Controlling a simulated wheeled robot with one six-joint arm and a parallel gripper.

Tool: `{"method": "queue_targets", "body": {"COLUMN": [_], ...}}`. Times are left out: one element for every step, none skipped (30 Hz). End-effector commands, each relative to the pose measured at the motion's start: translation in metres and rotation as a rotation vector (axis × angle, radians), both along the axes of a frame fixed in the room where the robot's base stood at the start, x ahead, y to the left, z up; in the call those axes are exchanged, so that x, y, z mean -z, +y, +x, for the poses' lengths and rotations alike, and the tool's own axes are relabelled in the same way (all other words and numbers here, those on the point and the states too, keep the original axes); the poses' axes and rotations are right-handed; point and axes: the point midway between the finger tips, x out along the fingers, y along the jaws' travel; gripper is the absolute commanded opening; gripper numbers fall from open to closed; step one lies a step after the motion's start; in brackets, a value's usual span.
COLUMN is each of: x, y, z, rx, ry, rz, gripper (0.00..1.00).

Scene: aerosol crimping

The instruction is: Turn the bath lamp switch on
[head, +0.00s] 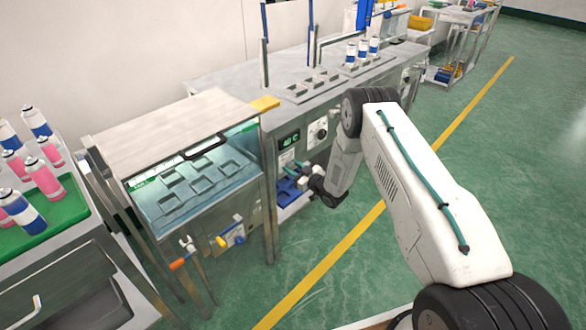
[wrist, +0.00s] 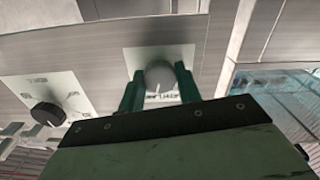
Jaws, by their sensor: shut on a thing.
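In the wrist view, a round grey knob (wrist: 158,74) with a pale pointer line sits on a white label plate on a metal panel. It appears to be the lamp switch, but I cannot read the plate's lettering. The green fingers of my gripper (wrist: 160,88) are shut on the knob, one on each side. Its pointer line points roughly down in this view. In the head view, my gripper (head: 300,170) is at the front panel right of the water bath (head: 190,185); the grey knob cannot be made out there.
A black knob (wrist: 47,114) on another white plate is left of my gripper in the wrist view. In the head view, a display (head: 289,139) is above my gripper. Blue trays (head: 290,192) lie below. The green floor at the right is clear.

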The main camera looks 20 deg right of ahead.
Motion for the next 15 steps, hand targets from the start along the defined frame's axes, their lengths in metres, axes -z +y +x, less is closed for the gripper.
{"method": "queue_targets", "body": {"x": [0.0009, 0.0009, 0.0010, 0.0010, 0.0010, 0.0011, 0.0011, 0.0011, 0.0011, 0.0011, 0.0012, 0.0012, 0.0012, 0.0012, 0.0012], "y": [0.0004, 0.0004, 0.0005, 0.0005, 0.0005, 0.0004, 0.0004, 0.0004, 0.0004, 0.0004, 0.0005, 0.0005, 0.0005, 0.0004, 0.0004], "z": [-0.0008, -0.0008, -0.0009, -0.0009, -0.0009, -0.0009, -0.0009, -0.0009, -0.0009, -0.0009, -0.0010, -0.0010, -0.0010, -0.0011, -0.0011], "rx": [-0.001, -0.001, -0.001, -0.001, -0.001, -0.001, -0.001, -0.001, -0.001, -0.001, -0.001, -0.001, -0.001, -0.001, -0.001], "ry": [0.018, 0.029, 0.042, 0.052, 0.060, 0.072, 0.079, 0.086, 0.095, 0.101, 0.106, 0.112, 0.116, 0.119, 0.123], "rz": [0.030, 0.048, 0.071, 0.088, 0.103, 0.121, 0.135, 0.147, 0.161, 0.170, 0.179, 0.190, 0.197, 0.202, 0.209], "gripper": [0.11, 0.11, 0.11, 0.11, 0.11, 0.11, 0.11, 0.11, 0.11, 0.11, 0.11, 0.11, 0.11, 0.11, 0.11]}}
